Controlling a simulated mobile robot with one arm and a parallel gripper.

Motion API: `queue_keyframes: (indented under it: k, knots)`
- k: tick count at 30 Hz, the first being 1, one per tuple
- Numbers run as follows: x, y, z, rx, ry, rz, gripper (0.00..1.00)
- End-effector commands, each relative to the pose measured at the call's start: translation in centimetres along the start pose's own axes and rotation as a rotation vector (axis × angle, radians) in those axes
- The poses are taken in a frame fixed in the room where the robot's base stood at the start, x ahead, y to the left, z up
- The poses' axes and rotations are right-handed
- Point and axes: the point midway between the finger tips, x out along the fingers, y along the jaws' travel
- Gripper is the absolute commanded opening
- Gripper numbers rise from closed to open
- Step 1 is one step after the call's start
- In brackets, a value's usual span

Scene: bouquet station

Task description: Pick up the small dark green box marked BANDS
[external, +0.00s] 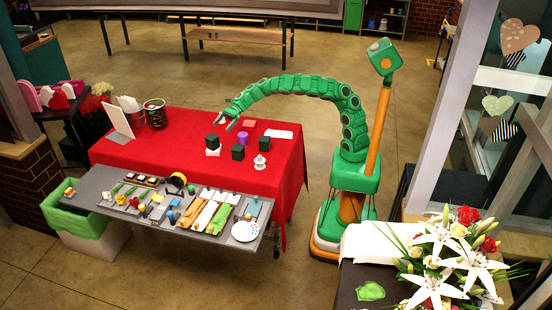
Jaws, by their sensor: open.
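No lettering can be read, so I cannot tell which is marked BANDS. My gripper (224,125) is open and appears empty. It hangs over the far part of the table, above and behind the two boxes in the picture, apart from both.
A purple cylinder (242,138) stands just behind the right dark box. A grey tray (100,196) full of small items lies along the near side.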

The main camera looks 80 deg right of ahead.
Motion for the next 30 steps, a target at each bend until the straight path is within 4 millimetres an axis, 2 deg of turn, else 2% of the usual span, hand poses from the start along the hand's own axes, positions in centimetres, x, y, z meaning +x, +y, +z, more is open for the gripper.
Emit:
queue_keyframes:
  k: [4,7,18,22,30]
  knots:
    - [-0.1,0.8,-0.3,-0.015,0.009,0.023,0.98]
    - [-0.4,2.4,-0.7,-0.045,0.018,0.065,0.98]
    - [-1.4,11.2,-3.0,-0.124,0.007,0.288,0.98]
    - [-1.5,12.5,-3.3,-0.131,0.001,0.319,0.98]
    - [0.0,13.3,-3.3,-0.133,-0.002,0.327,0.98]
